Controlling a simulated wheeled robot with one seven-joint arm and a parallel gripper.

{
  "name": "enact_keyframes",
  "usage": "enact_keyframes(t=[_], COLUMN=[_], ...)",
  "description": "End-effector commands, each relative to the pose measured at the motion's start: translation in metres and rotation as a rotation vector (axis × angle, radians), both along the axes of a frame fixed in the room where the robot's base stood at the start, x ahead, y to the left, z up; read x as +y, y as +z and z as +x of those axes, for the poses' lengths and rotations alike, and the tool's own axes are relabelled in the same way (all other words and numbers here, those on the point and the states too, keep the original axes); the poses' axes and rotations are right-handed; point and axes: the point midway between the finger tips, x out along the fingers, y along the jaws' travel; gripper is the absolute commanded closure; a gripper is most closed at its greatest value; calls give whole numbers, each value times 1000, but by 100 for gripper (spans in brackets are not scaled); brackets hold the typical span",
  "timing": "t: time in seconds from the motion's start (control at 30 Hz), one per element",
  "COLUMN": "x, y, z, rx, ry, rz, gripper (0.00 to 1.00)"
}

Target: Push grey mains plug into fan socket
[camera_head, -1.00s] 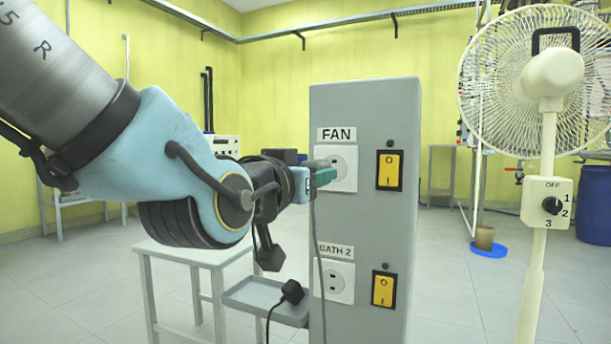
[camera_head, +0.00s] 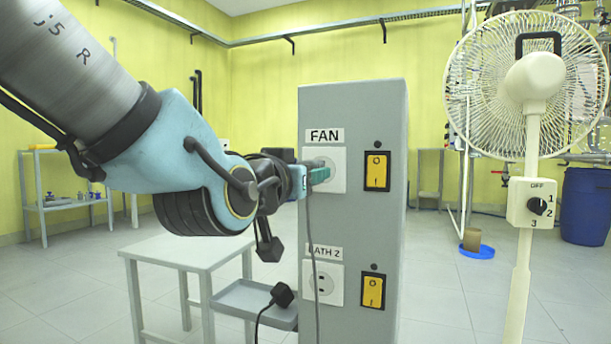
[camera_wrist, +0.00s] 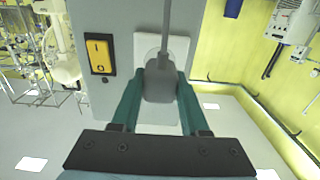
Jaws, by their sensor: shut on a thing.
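The fan socket (camera_head: 335,160) is a white plate under the FAN label on the grey pillar (camera_head: 390,205). My gripper (camera_head: 318,174) is at this socket and partly covers it. In the wrist view its two green fingers (camera_wrist: 158,90) are shut on the grey mains plug (camera_wrist: 160,83), whose cord runs over it. The plug is in front of the white socket plate (camera_wrist: 178,48); its pins are hidden, so I cannot tell whether they are in the holes. In the head view the grey cord (camera_head: 312,240) hangs down from the gripper.
The BATH 2 socket (camera_head: 330,285) is below. A black plug (camera_head: 282,294) lies on a small grey tray (camera_head: 240,300) at the pillar's left side. Yellow switches (camera_head: 376,171) sit right of the sockets. A white fan (camera_head: 535,80) stands at the right.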

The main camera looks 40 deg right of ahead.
Motion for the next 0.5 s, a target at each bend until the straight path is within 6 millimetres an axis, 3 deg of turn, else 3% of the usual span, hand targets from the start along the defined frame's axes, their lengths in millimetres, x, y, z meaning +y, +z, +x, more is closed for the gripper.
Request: enact_keyframes(t=[0.5], x=[-13], y=[0], z=[7], rx=[0], ry=[0], rz=[-1], gripper=[100])
